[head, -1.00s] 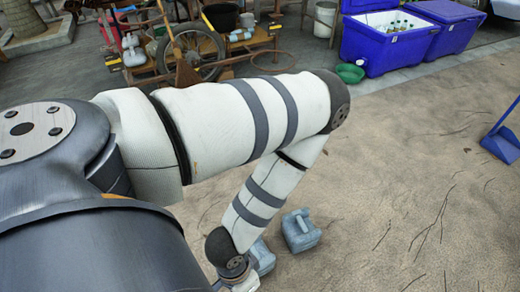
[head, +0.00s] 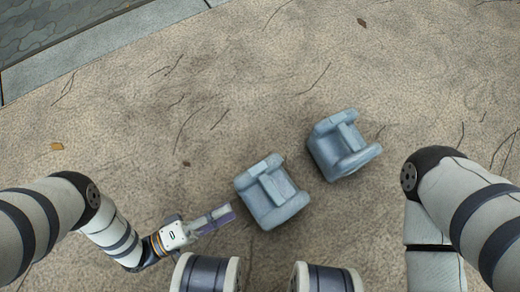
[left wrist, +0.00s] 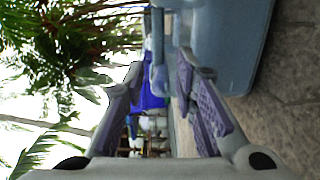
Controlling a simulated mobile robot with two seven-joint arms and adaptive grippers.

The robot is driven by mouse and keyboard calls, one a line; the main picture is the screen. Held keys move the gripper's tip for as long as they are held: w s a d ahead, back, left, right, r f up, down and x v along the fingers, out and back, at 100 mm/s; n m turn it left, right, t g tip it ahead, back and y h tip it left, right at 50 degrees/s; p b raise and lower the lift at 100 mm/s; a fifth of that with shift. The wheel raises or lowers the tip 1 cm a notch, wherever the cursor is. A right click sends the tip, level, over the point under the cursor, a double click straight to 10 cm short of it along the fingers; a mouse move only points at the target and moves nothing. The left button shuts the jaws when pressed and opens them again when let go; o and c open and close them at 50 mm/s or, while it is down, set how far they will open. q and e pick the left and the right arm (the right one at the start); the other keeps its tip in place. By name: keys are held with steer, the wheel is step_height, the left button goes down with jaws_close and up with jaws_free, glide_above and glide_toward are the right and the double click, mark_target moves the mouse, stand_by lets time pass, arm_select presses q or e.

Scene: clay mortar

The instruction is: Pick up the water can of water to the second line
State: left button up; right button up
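Two grey-blue water cans with top handles stand on the ground in the head view. The nearer can (head: 285,210) is left of the farther can (head: 325,150), with a small gap between them. My left gripper (head: 226,214) is just left of the nearer can, its fingers pointing at it. In the left wrist view, its fingers (left wrist: 160,85) are spread apart, and a can (left wrist: 230,45) fills the upper right. A narrow part of it shows between the fingertips; I cannot tell whether they touch it. My right gripper is out of view.
Sandy ground (head: 330,50) with thin cracks or twigs lies clear beyond the cans. A paved edge (head: 110,35) runs across the upper left. Palm leaves (left wrist: 60,40) and a blue object (left wrist: 150,95) show in the wrist view's background.

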mark_target(267, 192)
arm_select(q)
steer(key=b+x, duration=0.1)
steer(key=x, duration=1.1)
steer(key=shift+s+d+r+b, duration=0.1)
steer(key=shift+s+r+b, duration=0.1)
steer(key=shift+b, duration=0.2)
jaws_close()
steer(key=shift+r, duration=0.1)
